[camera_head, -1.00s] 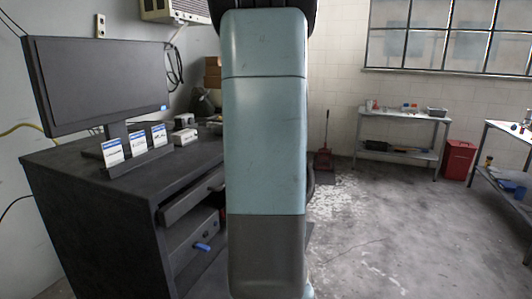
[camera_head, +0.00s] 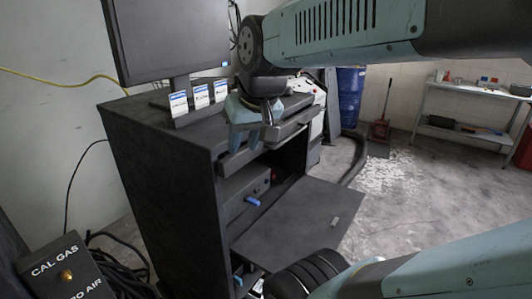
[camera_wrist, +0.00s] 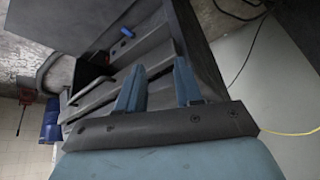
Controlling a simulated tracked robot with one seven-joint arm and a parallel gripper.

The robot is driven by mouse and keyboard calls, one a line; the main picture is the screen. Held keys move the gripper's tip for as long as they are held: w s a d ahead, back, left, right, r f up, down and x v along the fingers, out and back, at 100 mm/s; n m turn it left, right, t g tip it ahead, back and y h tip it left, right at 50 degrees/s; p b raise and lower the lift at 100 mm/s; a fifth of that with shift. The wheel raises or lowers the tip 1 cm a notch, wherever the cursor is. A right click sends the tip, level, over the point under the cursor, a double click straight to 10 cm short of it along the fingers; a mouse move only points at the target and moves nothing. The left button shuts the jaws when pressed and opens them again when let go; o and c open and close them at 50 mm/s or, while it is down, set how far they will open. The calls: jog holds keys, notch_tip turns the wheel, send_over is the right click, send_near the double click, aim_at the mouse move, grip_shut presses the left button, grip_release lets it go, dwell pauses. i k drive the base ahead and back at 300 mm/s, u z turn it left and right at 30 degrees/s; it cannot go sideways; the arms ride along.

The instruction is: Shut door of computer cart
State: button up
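The computer cart (camera_head: 150,165) is a black cabinet with a monitor (camera_head: 172,38) on top. Its door (camera_head: 290,225), a dark flat panel with a small handle (camera_head: 334,221) near its outer edge, stands open, out from the lower front. In the wrist view a dark panel, seemingly this door (camera_wrist: 70,22), shows at the upper left. My gripper (camera_head: 240,152) is at the cart's upper front, by the pulled-out drawer (camera_head: 290,132), apart from the door. In the wrist view my gripper (camera_wrist: 158,78) has its fingers spread with nothing between them.
Inside the cart is a box with a blue item (camera_head: 253,201). A black box (camera_head: 65,272) marked CAL GAS and cables stand at the lower left. A blue barrel (camera_head: 350,95) and a metal table (camera_head: 465,100) stand behind.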

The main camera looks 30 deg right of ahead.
aim_at(297, 227)
jog(key=z, duration=0.1)
jog(key=k, duration=1.75)
jog(key=z, duration=0.45)
jog(key=i, duration=1.5)
jog(key=u, duration=0.05)
